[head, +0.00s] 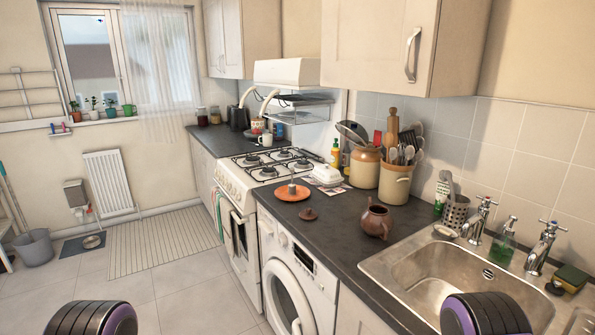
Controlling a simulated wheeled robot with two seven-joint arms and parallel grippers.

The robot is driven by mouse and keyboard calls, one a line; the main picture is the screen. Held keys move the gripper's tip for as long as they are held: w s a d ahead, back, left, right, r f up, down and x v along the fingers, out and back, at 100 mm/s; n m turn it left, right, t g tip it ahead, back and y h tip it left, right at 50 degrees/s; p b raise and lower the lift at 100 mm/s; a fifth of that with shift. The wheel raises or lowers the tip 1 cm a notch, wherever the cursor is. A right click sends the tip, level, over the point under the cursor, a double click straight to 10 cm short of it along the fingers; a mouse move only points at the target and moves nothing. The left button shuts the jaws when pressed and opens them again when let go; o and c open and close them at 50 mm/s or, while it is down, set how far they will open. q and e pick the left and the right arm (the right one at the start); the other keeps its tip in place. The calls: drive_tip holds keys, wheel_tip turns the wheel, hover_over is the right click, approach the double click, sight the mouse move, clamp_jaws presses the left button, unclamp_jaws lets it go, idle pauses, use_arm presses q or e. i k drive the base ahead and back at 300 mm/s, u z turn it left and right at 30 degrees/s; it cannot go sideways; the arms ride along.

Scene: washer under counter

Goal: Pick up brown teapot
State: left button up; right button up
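The brown teapot (376,221) stands on the dark counter (330,235), just left of the sink. Its top is open and no lid is on it. A small brown lid (308,214) lies on the counter to its left, near the front edge. Nothing is touching the teapot. Only rounded black and purple parts of my two arms show at the bottom edge. Both of my grippers are out of view.
The metal sink (425,275) is right of the teapot, with taps behind it. Ceramic jars (396,184) with utensils stand behind. An orange plate (293,193) lies further left. The washer (290,275) is under the counter. Bare counter surrounds the teapot. The floor at left is mostly clear.

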sight(377, 221)
drive_tip(key=u, duration=1.15)
drive_tip(key=i, duration=2.5)
drive_tip(key=z, duration=1.25)
